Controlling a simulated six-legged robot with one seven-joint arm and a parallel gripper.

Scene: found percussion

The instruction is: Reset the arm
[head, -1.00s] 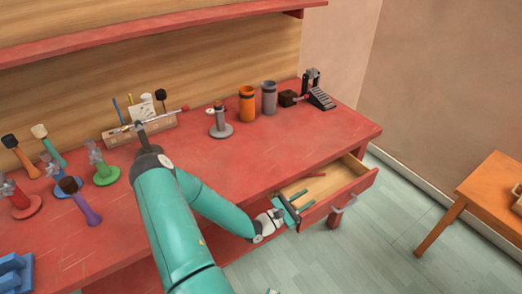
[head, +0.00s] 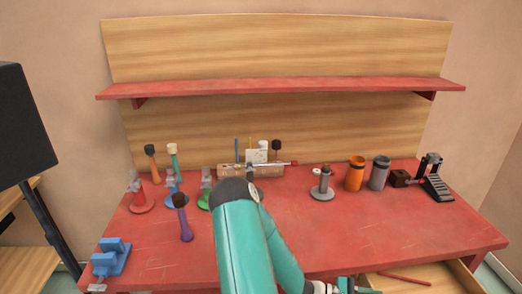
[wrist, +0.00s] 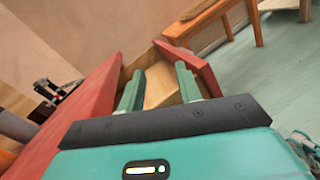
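My gripper (wrist: 160,92) shows in the wrist view with its two green fingers spread apart and nothing between them. It is at the open drawer (wrist: 202,68) of the red workbench, whose pale wooden inside shows between and beyond the fingers. In the head view my teal arm reaches over the middle of the bench, and only a bit of the gripper shows at the bottom edge. The drawer (head: 440,275) is pulled out at the bench's front right, with a thin red stick (head: 403,279) in it. Whether the fingers touch the drawer is unclear.
The red bench top (head: 340,235) carries a blue vise-like block (head: 111,258), a purple-handled mallet (head: 184,218), an orange cup (head: 356,174), a grey cup (head: 379,173) and a black pedal (head: 434,178). A red shelf (head: 280,88) runs above. A wooden table (wrist: 205,20) stands beyond the drawer.

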